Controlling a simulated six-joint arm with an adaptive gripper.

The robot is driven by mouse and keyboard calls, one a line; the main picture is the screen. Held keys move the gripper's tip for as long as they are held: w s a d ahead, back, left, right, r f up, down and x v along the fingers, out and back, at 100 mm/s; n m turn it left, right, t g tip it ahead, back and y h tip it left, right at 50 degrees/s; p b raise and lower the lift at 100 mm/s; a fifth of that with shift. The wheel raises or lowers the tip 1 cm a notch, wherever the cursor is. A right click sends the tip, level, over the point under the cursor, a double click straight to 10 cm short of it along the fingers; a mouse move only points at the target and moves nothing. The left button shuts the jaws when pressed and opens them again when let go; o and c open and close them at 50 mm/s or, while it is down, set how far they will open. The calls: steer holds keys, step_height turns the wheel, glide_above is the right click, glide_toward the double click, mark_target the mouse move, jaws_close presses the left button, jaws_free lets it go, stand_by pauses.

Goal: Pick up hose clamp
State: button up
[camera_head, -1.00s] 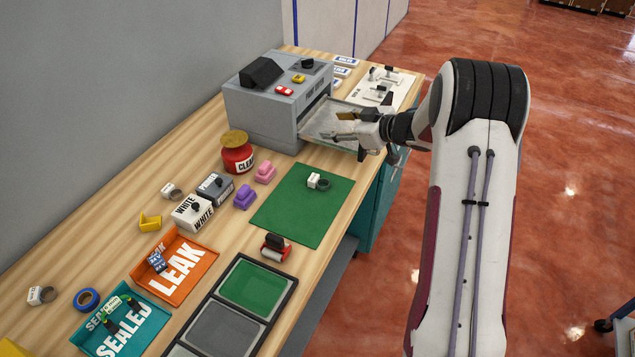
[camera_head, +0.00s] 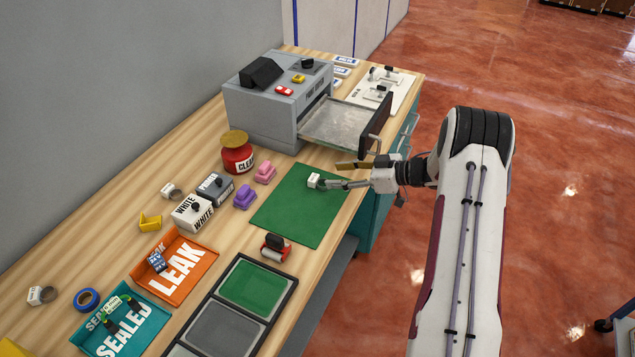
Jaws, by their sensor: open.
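A small ring with a white block on it (camera_head: 313,180), which looks like the hose clamp, lies on the green mat (camera_head: 300,215). My gripper (camera_head: 333,175) is open, low over the mat's upper right part. Its lower grey finger reaches right up to the ring and covers most of it. The other, brownish finger is farther back. I cannot tell whether the finger touches the ring.
The grey machine (camera_head: 265,110) has its tray (camera_head: 340,122) pulled out, with an upright dark front panel (camera_head: 375,125) close behind my gripper. A red jar (camera_head: 236,157), pink block (camera_head: 265,172) and purple block (camera_head: 244,197) stand left of the mat.

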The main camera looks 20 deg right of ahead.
mark_target(316, 178)
steer(key=shift+x, duration=1.3)
steer(key=shift+w+a+f, duration=0.35)
steer(key=shift+a+f, duration=0.1)
steer(key=shift+a, duration=0.2)
steer(key=shift+w+a+f, duration=0.35)
steer(key=shift+a+f, duration=0.1)
steer(key=shift+a, duration=0.2)
steer(key=shift+x, duration=0.9)
steer(key=c, duration=1.2)
